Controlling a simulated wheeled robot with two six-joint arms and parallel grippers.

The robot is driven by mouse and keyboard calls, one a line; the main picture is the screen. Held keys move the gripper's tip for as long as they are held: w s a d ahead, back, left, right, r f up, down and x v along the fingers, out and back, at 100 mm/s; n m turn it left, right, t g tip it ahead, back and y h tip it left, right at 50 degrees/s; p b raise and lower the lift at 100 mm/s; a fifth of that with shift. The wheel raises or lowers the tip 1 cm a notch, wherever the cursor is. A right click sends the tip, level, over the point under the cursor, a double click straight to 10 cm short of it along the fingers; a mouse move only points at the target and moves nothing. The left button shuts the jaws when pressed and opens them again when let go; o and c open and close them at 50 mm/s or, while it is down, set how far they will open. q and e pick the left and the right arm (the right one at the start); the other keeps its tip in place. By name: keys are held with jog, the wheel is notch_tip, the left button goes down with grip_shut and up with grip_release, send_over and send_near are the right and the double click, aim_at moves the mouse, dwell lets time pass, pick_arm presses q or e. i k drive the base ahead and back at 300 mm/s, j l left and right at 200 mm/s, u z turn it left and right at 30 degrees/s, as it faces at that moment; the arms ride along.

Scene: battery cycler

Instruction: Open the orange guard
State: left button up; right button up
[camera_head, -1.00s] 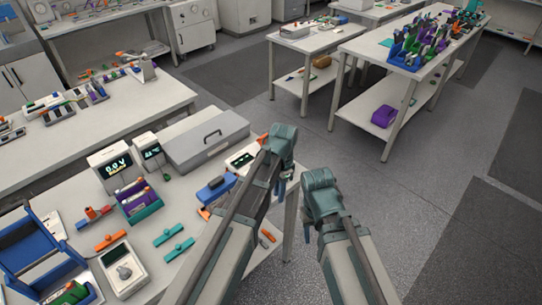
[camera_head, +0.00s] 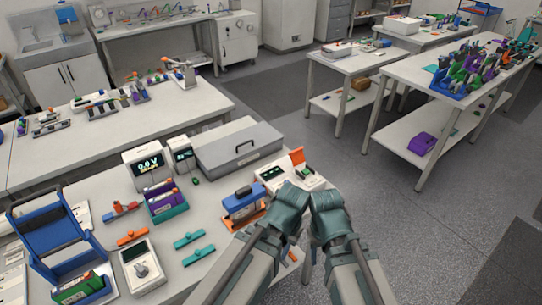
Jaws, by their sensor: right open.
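An orange flap (camera_head: 297,156), which looks like the guard, stands upright at the back right of a white box (camera_head: 276,187) with green-lit parts on its top. The box sits near the table's right edge. My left gripper (camera_head: 291,198) is just in front of the box and overlaps its lower right side in the picture; its fingers are hidden by its wrist. My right gripper (camera_head: 325,196) is beside it on the right, over the floor past the table edge. It is open and empty, though its jaws are hard to see. Neither gripper visibly touches the flap.
A blue device (camera_head: 243,203) on an orange base stands left of my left gripper. A grey case (camera_head: 240,145), two displays and a blue frame (camera_head: 45,232) also stand on the table (camera_head: 205,267). Open floor (camera_head: 400,230) lies to the right.

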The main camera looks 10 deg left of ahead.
aim_at(297, 155)
jog(key=i+l+u, duration=0.15)
jog(key=u, duration=0.15)
jog(key=i+l+u, duration=0.1)
jog(key=l+u, duration=0.25)
jog(key=i+l+u, duration=0.1)
jog(key=l, duration=0.35)
jog(key=i+l+u, duration=0.1)
jog(key=l, duration=0.3)
jog(key=i+l+u, duration=0.1)
jog(key=l, duration=0.35)
jog(key=i+l+u, duration=0.1)
jog(key=l, duration=0.35)
jog(key=i+l, duration=0.1)
jog(key=l, duration=0.4)
jog(key=i+l, duration=0.1)
jog(key=l, duration=0.9)
jog(key=i+l, duration=0.15)
jog(key=l, duration=0.4)
jog(key=k+j, duration=0.1)
jog(key=j, duration=0.55)
